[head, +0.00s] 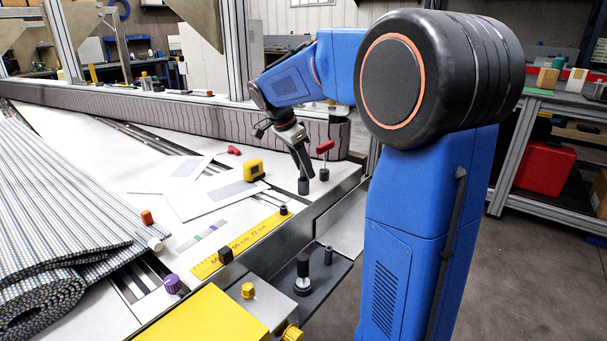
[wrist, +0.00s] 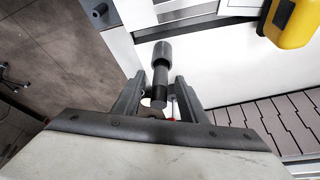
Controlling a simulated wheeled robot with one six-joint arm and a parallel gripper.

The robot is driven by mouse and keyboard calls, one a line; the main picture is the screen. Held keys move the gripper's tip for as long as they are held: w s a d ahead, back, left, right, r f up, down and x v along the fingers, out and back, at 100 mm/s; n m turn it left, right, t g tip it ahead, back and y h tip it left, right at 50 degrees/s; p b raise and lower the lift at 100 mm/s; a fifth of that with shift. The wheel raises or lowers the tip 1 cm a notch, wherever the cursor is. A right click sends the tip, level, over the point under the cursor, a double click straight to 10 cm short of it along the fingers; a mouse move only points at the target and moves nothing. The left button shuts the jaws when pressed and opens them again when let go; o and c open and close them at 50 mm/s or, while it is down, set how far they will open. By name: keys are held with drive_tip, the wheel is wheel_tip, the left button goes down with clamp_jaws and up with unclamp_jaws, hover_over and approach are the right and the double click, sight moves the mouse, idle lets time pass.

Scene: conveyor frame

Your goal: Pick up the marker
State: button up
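A thin black cylinder, which I take for the marker (wrist: 159,82), stands in a thicker dark grey sleeve or base (wrist: 162,52) in the wrist view. In the head view the dark base (head: 303,187) shows just under my fingertips, near the table's right edge; the thin part is hidden by the fingers. My gripper (wrist: 158,90) is open, with one finger on each side of the black cylinder and a visible gap to each. It also shows in the head view (head: 301,172), pointing down and slightly tilted.
A red-handled tool (head: 325,147) stands in a dark base close right of my gripper. A yellow tape measure (head: 253,170) and white sheets (head: 213,196) lie to the left. A low conveyor rail (head: 180,112) runs behind. Dark posts (head: 303,272) stand on a lower ledge in front.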

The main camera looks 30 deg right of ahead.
clamp_jaws()
